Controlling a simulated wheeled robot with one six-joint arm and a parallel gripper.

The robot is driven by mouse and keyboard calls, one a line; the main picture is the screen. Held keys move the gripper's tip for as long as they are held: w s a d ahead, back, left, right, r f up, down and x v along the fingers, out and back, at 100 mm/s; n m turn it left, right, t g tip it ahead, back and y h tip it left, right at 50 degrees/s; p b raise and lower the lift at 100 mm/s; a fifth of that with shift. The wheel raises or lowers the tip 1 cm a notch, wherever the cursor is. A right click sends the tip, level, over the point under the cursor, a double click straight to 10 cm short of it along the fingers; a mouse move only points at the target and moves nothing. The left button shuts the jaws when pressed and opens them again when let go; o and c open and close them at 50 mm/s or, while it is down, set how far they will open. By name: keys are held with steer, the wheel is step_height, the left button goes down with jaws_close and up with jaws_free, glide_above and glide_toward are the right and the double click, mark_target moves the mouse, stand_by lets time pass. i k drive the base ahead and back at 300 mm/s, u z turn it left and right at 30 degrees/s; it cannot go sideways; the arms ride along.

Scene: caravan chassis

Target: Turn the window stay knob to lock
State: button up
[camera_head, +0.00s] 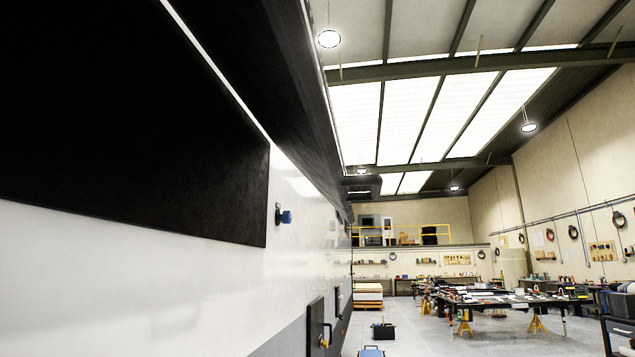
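A small blue knob (286,217) on a dark mount sticks out from the white caravan side wall, just right of the lower right corner of a large black window panel (130,130). This may be the window stay knob; it is too small to tell how it is turned. My gripper and arm are not in this view.
The white caravan wall (180,285) fills the left side close by. Open grey floor (430,335) lies to the right, with a toolbox (383,331) and cluttered work tables (510,302) beyond.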

mark_target(286, 217)
steer(key=u, duration=2.45)
steer(key=k, duration=0.95)
steer(key=z, duration=2)
steer(key=i, duration=0.95)
steer(key=z, duration=0.75)
steer(key=i, duration=0.8)
steer(key=u, duration=0.15)
